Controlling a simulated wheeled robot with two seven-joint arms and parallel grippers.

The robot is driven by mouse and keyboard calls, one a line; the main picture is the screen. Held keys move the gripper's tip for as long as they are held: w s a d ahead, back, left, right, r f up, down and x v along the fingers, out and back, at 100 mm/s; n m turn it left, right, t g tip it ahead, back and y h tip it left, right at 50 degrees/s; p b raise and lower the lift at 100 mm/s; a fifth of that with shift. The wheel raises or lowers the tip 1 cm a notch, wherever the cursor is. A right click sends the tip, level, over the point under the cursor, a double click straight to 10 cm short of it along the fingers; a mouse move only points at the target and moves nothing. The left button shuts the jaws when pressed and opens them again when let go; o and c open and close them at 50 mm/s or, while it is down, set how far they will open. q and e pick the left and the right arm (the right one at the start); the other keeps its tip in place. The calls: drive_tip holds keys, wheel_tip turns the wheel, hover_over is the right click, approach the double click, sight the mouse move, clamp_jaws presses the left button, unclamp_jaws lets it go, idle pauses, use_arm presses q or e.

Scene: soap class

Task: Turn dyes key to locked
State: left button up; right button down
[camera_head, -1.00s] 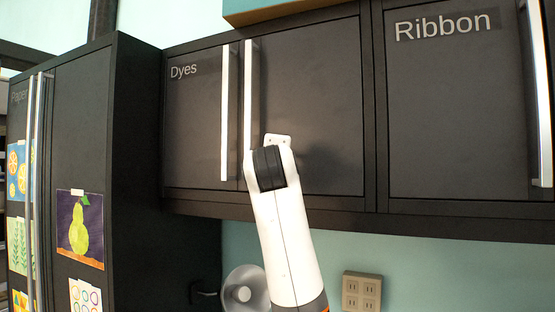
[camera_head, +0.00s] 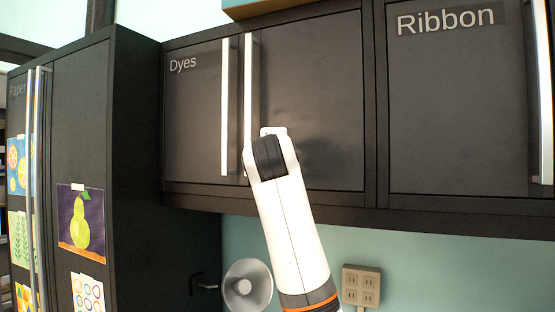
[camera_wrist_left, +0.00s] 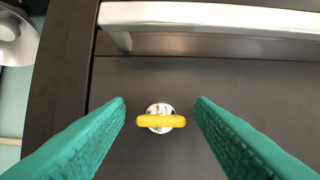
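The Dyes cabinet (camera_head: 196,125) is dark with two doors and long silver handles. In the left wrist view a yellow key (camera_wrist_left: 160,121) sits in a round silver lock on the dark door. Its flat bow lies parallel to the silver handle (camera_wrist_left: 215,17). My left gripper (camera_wrist_left: 160,108) is open, with one green finger on each side of the key and a gap to both. In the head view my white left arm reaches up to the doors' lower edge and hides the key and gripper. My right gripper is in neither view.
The Ribbon cabinet (camera_head: 455,110) adjoins on the right. The tall Paper cabinet (camera_head: 135,170) stands on the left, with pictures on its doors. A grey round fixture (camera_head: 246,286) and a wall socket (camera_head: 361,287) are below, near my arm. The handle runs close beside the lock.

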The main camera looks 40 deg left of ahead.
use_arm(q)
drive_tip(key=b+v, duration=0.4)
drive_tip(key=v, duration=0.8)
idle(0.5)
